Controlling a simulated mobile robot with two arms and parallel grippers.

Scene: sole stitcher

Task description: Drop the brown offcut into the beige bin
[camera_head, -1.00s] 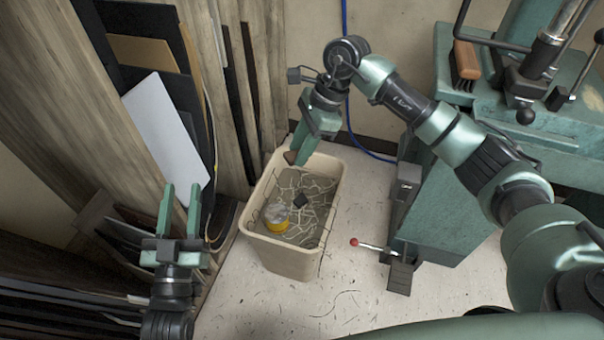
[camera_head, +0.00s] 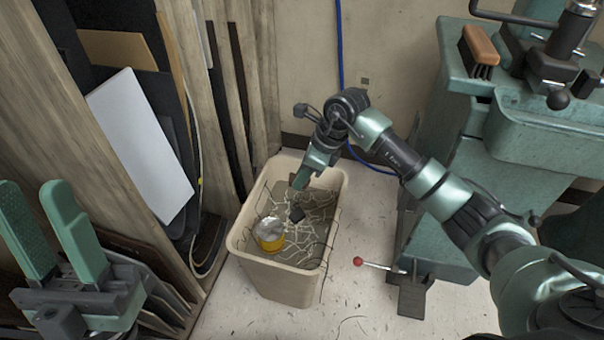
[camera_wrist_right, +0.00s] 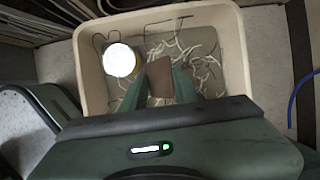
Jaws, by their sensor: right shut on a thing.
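The beige bin (camera_head: 285,285) stands on the floor in the middle of the head view, with its open top facing up. My right gripper (camera_head: 299,184) points down over the back part of the bin's opening. In the right wrist view it is shut on the brown offcut (camera_wrist_right: 160,76), which sits between the fingertips above the bin's contents. In the head view the offcut is mostly hidden and hard to make out. My left gripper (camera_head: 52,228) is open and empty at the lower left, well away from the bin.
Leaning boards and a white sheet (camera_head: 140,145) stand left. The green machine (camera_head: 450,220) and its red-knobbed lever (camera_head: 358,261) stand right.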

